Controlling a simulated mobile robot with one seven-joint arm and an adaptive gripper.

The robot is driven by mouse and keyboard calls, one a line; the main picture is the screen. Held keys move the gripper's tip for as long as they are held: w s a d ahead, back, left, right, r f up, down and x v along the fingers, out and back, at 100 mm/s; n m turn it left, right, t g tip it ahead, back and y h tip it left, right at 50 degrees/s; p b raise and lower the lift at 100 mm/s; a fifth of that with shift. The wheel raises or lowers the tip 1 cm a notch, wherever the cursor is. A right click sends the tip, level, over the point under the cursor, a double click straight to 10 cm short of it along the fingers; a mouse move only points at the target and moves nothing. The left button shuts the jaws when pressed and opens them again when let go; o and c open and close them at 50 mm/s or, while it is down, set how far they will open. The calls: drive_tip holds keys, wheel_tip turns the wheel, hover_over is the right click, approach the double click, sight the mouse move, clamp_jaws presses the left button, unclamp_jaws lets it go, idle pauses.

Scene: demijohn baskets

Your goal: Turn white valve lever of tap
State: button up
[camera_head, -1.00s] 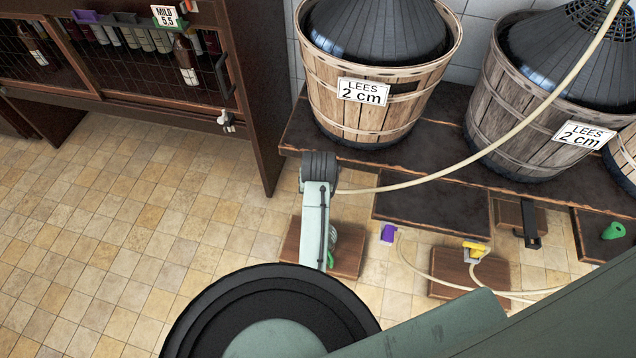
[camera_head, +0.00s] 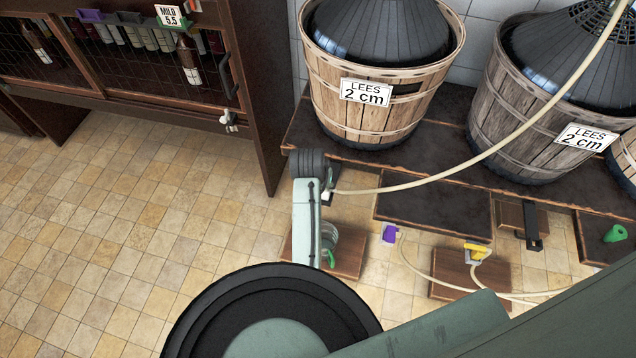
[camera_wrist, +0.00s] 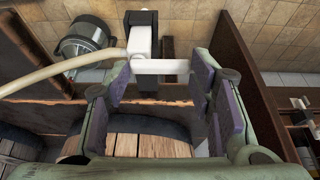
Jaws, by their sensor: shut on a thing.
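The tap (camera_wrist: 140,22) shows at the top of the wrist view, with a black body and a white valve lever (camera_wrist: 160,67). The lever lies crosswise between the fingertips of my gripper (camera_wrist: 164,74), which is shut on it at the two ends. In the head view a bit of the white lever (camera_head: 327,194) shows just right of my arm, at the front edge of the dark shelf. A pale hose (camera_head: 400,186) runs to the tap from the right.
Wooden baskets (camera_head: 345,118) with dark demijohns stand on the dark shelf (camera_head: 440,160). A glass jug (camera_head: 330,238) with a green handle stands on a wooden block below. A cabinet (camera_head: 262,120) with another white-levered tap (camera_head: 229,121) is at left. Tiled floor (camera_head: 150,210) is free.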

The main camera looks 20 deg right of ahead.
drive_tip(key=o, duration=1.2)
drive_tip(key=v, duration=1.2)
drive_tip(key=shift+s, duration=0.1)
